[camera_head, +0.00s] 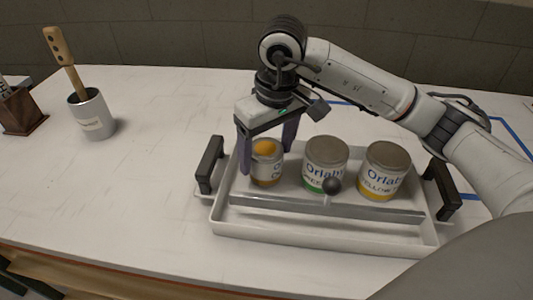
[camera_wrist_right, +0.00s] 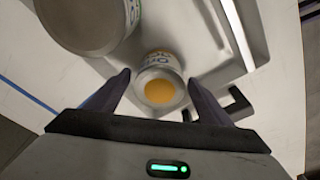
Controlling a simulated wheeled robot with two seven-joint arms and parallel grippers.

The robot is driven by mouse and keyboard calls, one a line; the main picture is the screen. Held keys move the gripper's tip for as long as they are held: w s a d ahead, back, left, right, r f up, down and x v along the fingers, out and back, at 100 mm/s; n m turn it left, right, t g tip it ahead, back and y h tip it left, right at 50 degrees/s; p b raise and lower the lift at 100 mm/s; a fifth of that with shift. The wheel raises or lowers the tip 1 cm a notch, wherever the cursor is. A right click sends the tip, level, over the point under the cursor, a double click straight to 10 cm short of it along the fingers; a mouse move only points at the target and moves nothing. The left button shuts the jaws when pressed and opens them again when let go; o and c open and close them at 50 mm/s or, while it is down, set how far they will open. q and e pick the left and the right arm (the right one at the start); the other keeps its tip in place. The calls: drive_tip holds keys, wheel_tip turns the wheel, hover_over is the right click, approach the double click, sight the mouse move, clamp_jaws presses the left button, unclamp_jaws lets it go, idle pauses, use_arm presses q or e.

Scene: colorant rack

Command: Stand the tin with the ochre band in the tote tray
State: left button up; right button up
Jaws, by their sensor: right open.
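The tin with the ochre band (camera_head: 267,176) stands upright at the left end of the white tote tray (camera_head: 320,240), behind a grey rail. Its lid carries an orange dot, which also shows on the tin in the wrist view (camera_wrist_right: 159,92). My right gripper (camera_head: 267,161) is above it, fingers pointing down, one on each side of the tin. It is open, and the wrist view shows the fingertips apart around the tin, with gaps. My left gripper is not in view.
A green-banded tin (camera_head: 325,163) and a yellow-banded tin (camera_head: 384,170) stand to the right in the tray. Black handles (camera_head: 210,164) flank the tray. A metal cup (camera_head: 92,115) stands left; the table between is clear.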

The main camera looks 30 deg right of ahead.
drive_tip(key=r, duration=0.3)
drive_tip(key=s+r, duration=0.1)
drive_tip(key=r, duration=0.6)
drive_tip(key=shift+s+d, duration=0.1)
drive_tip(key=shift+s, duration=0.15)
drive_tip(key=shift+s+r, duration=0.1)
drive_tip(key=shift+r, duration=0.25)
